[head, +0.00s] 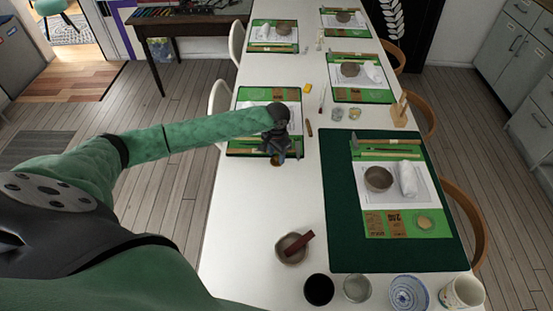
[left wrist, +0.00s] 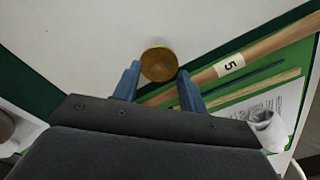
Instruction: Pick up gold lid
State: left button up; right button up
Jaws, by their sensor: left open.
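A round gold lid (left wrist: 158,65) shows in the left wrist view, just ahead of and between my fingertips. In the head view a small gold-brown round thing (head: 277,160) shows right under the gripper, mostly hidden by it. My left gripper (head: 276,150) hangs over the near edge of the left place setting. In the left wrist view its two blue fingers (left wrist: 159,74) are apart, with the lid near their tips; I cannot tell whether they touch it. My right gripper is in neither view.
A dark green mat (head: 345,230) with a bowl (head: 378,179) lies at the right. Cups, including a black one (head: 319,289), stand at the near edge.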

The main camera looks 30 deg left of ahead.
pick_arm(q)
jog(key=shift+d, duration=0.15)
grip_shut()
